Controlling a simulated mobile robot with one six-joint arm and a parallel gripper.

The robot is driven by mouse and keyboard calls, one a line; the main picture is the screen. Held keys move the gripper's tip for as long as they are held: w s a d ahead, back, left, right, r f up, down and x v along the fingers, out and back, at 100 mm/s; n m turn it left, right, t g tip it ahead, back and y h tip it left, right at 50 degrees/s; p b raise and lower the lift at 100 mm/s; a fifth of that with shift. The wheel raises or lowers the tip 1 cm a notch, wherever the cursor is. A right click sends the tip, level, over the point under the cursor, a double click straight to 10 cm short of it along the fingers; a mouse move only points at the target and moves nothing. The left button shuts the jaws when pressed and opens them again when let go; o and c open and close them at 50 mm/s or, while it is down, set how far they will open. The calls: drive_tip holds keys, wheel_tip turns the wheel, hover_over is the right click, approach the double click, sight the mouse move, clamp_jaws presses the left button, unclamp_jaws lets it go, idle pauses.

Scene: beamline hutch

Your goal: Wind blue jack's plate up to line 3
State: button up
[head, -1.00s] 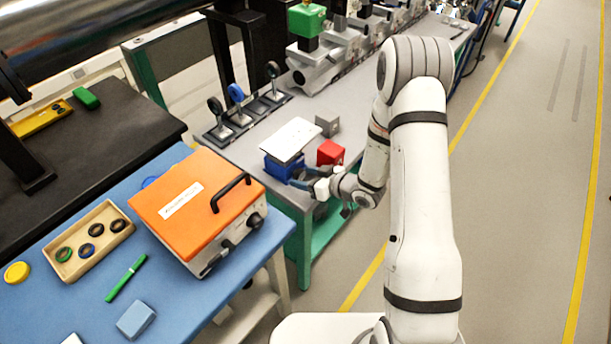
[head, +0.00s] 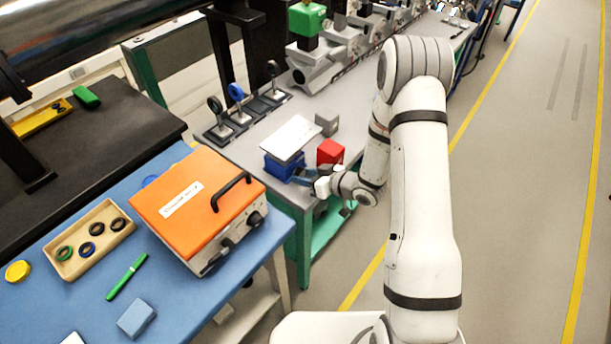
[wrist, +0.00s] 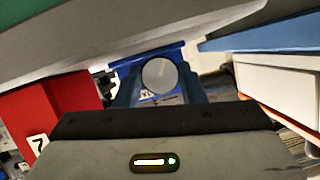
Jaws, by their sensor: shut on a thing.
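The blue jack (head: 283,166) stands on the grey bench near its front corner, with a pale flat plate (head: 291,138) on top. My gripper (head: 308,180) is at the jack's front right side, low by the bench top. In the wrist view, my gripper (wrist: 160,85) is shut on a round grey knob (wrist: 160,76) in front of the jack's blue body (wrist: 158,58). The plate's underside (wrist: 130,45) spans the top of the wrist view. I cannot make out line marks or the plate's height against them.
A red block (head: 330,152) stands just right of the jack, and it shows numbered in the wrist view (wrist: 38,125). A grey block (head: 327,123) is behind. Mirror mounts (head: 240,105) stand at left. An orange case (head: 197,203) sits on the blue table in front.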

drive_tip(key=shift+m, duration=0.3)
drive_tip(key=o, duration=1)
drive_tip(key=shift+b+v, duration=0.65)
drive_tip(key=shift+v, duration=3.25)
drive_tip(key=shift+w+d, duration=0.1)
drive_tip(key=shift+w, duration=0.05)
drive_tip(key=shift+c, duration=0.2)
